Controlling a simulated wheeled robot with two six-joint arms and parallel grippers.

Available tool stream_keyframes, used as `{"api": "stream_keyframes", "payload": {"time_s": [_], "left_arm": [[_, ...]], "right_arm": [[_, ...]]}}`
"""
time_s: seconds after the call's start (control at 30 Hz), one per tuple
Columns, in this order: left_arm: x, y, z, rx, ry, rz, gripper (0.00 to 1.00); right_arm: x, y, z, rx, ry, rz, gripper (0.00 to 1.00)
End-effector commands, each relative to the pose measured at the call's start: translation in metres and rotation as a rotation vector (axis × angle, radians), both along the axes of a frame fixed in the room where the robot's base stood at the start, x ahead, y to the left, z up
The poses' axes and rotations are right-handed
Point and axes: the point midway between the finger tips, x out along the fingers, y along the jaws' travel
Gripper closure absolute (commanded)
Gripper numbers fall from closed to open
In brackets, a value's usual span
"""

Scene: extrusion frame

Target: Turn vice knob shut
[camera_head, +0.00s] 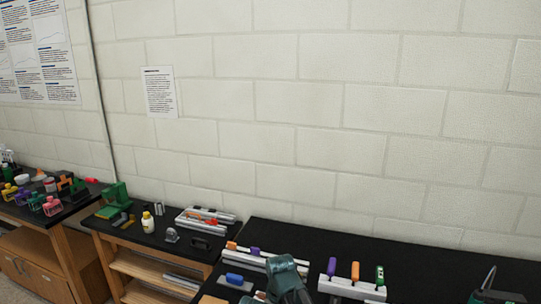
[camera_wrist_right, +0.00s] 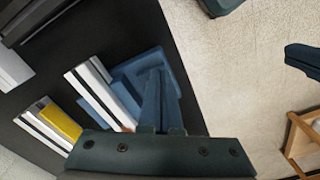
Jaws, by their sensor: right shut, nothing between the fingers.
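My right gripper (camera_wrist_right: 158,88) reaches up from the bottom of the right wrist view. Its fingers are together with nothing between them. A blue thing (camera_wrist_right: 176,68) lies directly beyond and around the fingers at the table edge; it may be the vice. Its knob cannot be made out, and I cannot tell whether the fingers touch it. In the head view a teal arm link of mine rises at the bottom middle, and no gripper shows clearly there. My left gripper is not in view.
White profiles (camera_wrist_right: 92,90) and a yellow block (camera_wrist_right: 61,122) lie left of the fingers on the black table. In the head view, rails with coloured pieces (camera_head: 352,288) stand on the black bench (camera_head: 430,262). Its right part looks mostly clear. A block wall is behind.

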Motion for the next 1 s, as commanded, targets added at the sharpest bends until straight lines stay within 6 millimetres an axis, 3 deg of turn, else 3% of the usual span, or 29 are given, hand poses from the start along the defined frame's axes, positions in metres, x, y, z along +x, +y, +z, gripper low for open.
{"api": "stream_keyframes", "payload": {"time_s": [1.0], "left_arm": [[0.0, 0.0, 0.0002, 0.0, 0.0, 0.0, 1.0]], "right_arm": [[0.0096, 0.0098, 0.0002, 0.004, -0.004, 0.001, 1.0]]}}
